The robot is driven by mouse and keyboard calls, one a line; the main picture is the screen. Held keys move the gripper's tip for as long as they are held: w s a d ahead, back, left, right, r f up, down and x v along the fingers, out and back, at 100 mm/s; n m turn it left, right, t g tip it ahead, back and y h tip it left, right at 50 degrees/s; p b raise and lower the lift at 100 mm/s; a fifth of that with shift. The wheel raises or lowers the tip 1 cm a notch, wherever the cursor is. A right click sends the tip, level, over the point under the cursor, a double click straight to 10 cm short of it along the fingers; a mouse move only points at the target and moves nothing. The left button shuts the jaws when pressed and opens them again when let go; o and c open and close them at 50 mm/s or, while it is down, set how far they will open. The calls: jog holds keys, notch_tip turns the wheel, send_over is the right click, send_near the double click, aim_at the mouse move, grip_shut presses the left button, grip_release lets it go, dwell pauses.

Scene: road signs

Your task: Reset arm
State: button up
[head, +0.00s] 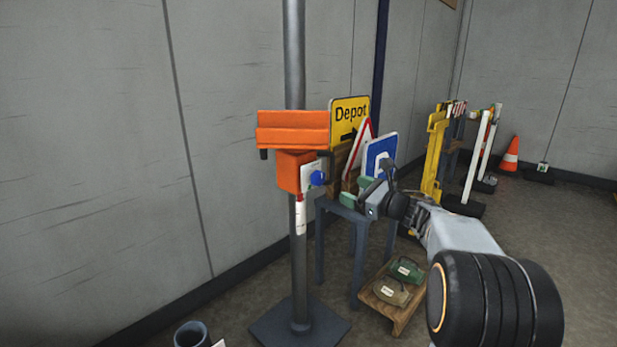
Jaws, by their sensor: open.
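My arm reaches in from the lower right. My gripper (357,191), with green fingertips, is open, and I see nothing between the fingertips. It is just right of a blue knob (318,178) on a white plate, with a visible gap between them. The plate is on the side of an orange box (293,130) mounted on a grey pole (295,60). A red and white tag (300,216) hangs below the box.
Behind my gripper, a small table (335,210) holds a yellow Depot sign (350,113), a red-edged triangular sign and a blue sign (380,152). A low wooden platform (398,318) bears two bags. Yellow and white barriers (437,150) and an orange cone (510,155) stand farther right. A grey wall is behind.

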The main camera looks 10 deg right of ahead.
jog(key=s+r+m+h+p, duration=0.3)
jog(key=r+m+h+p, duration=0.3)
jog(key=r+m+p, duration=0.55)
jog(key=s+r+m+h+p, duration=0.3)
jog(key=r+m+h+p, duration=0.45)
jog(key=m, duration=0.65)
jog(key=s+a+r+m+g+y+p, duration=0.1)
jog(key=s+a+m+g+p, duration=0.2)
jog(key=s+m+p, duration=0.4)
jog(key=s+a+r+m+g+y+p, duration=0.1)
jog(key=s+m+g+p, duration=0.3)
jog(key=s, duration=0.5)
jog(key=s+a+r+m+g+y+p, duration=0.1)
jog(key=s+a+m+g+p, duration=0.3)
jog(key=s+m+p, duration=0.4)
jog(key=shift+a+r+m+p, duration=0.3)
jog(key=shift+r+m+p, duration=0.4)
jog(key=shift+m+p, duration=0.2)
